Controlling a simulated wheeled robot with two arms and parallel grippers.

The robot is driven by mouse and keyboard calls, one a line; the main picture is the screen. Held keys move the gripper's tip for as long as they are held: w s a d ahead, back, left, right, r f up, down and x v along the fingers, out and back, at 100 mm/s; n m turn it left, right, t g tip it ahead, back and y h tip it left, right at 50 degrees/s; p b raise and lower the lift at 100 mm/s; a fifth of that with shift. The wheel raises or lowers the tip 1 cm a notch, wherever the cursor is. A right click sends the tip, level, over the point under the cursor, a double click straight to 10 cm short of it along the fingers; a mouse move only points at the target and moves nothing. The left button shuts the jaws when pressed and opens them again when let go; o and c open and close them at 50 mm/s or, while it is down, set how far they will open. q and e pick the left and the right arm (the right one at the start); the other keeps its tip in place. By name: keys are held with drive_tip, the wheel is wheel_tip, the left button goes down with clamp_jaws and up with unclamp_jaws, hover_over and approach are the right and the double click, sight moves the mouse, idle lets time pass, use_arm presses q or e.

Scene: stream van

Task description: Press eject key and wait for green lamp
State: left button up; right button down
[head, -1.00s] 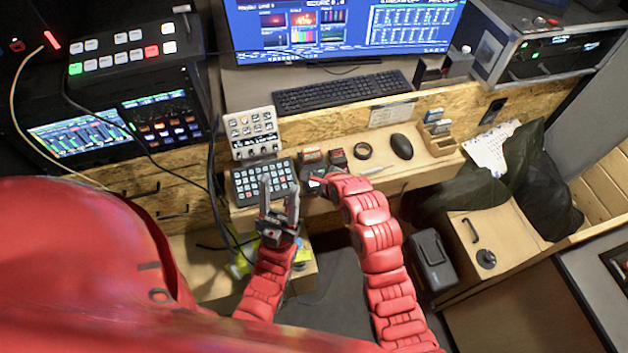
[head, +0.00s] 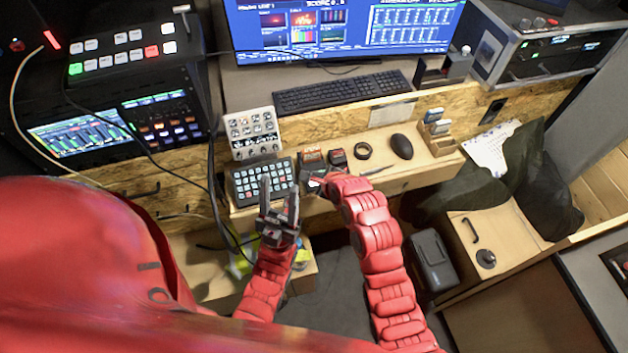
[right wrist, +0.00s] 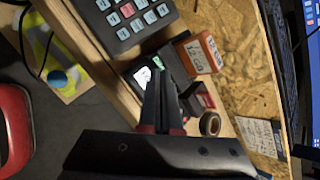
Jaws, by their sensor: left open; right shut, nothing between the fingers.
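A small black dock (head: 312,172) stands on the wooden ledge, mostly behind my right gripper in the head view. In the right wrist view the dock (right wrist: 128,73) shows a pale key (right wrist: 143,76) with dark marks, and a small bright green spot (right wrist: 158,62) beside it, which looks like a lit lamp. My right gripper (right wrist: 166,85) is shut and empty, its tips close to the key; I cannot tell whether they touch it. It also shows in the head view (head: 320,182). My left gripper (head: 279,205) is open and empty, in front of the keypad.
A keypad (head: 262,181) sits left of the dock. Orange-topped (head: 311,155) and red-topped (head: 337,158) black blocks stand by the dock. A tape roll (head: 362,151), a mouse (head: 401,146) and a card holder (head: 438,138) lie to the right. A monitor (head: 340,30) stands behind.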

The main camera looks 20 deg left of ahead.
drive_tip(key=shift+f, duration=0.15)
drive_tip(key=shift+f, duration=0.25)
drive_tip(key=shift+f, duration=0.45)
idle(0.5)
drive_tip(key=shift+r, duration=0.1)
drive_tip(key=shift+r+p, duration=0.5)
drive_tip(key=shift+r, duration=0.3)
drive_tip(key=shift+r+p, duration=1.45)
drive_tip(key=shift+r, duration=1.05)
